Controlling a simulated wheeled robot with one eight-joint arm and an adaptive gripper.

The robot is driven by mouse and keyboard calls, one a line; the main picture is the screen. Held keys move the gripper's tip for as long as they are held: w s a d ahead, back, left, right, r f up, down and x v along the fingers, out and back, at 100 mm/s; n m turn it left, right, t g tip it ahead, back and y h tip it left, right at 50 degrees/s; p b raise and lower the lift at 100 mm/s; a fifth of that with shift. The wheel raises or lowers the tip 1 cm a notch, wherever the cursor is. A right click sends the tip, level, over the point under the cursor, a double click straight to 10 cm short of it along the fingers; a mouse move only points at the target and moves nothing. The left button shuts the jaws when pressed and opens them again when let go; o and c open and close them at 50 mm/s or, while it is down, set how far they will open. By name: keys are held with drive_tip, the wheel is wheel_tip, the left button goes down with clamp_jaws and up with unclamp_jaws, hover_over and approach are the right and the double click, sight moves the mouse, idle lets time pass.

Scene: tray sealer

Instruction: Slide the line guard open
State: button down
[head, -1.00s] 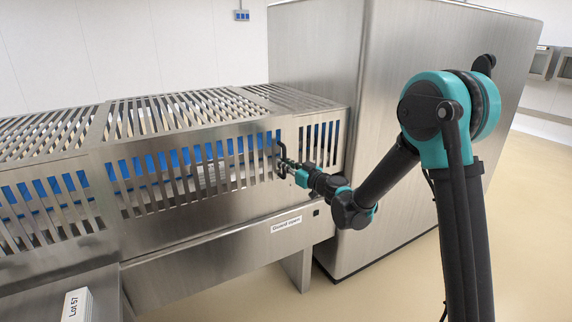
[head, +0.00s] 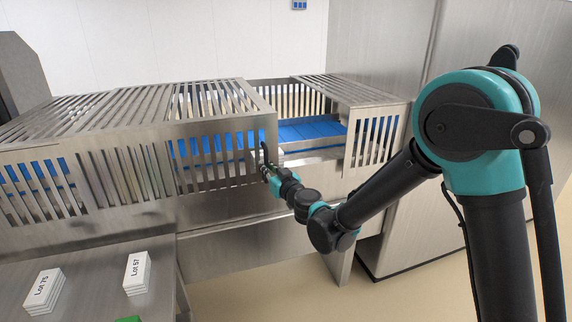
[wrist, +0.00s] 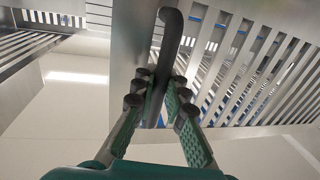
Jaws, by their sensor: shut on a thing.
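The line guard (head: 222,122) is a slotted metal cover in the middle of the head view. An opening stands to its right, with the blue belt (head: 312,131) showing through. The guard's dark handle (wrist: 171,40) is a bent bar that runs between my fingers in the wrist view. My gripper (head: 266,172) is at the guard's right end in the head view. It is shut on the handle, with fingers on both sides of the bar. The wrist view shows my gripper (wrist: 158,95) close up.
A fixed slotted cover (head: 360,95) stands right of the opening, beside a tall metal cabinet (head: 480,45). Label stacks, Lot 75 (head: 42,290) and Lot 57 (head: 137,272), lie on a metal table (head: 95,258) at lower left. Floor is free at lower right.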

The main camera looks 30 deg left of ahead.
sight(192, 172)
drive_tip(key=s+a, duration=0.5)
drive_tip(key=s, duration=0.1)
drive_tip(key=s+a, duration=0.5)
drive_tip(key=s, duration=0.1)
drive_tip(key=s+a, duration=0.5)
drive_tip(key=shift+s, duration=0.4)
drive_tip(key=c, duration=1.5)
unclamp_jaws()
drive_tip(key=shift+w, duration=0.1)
drive_tip(key=shift+c, duration=0.2)
drive_tip(key=v, duration=1.2)
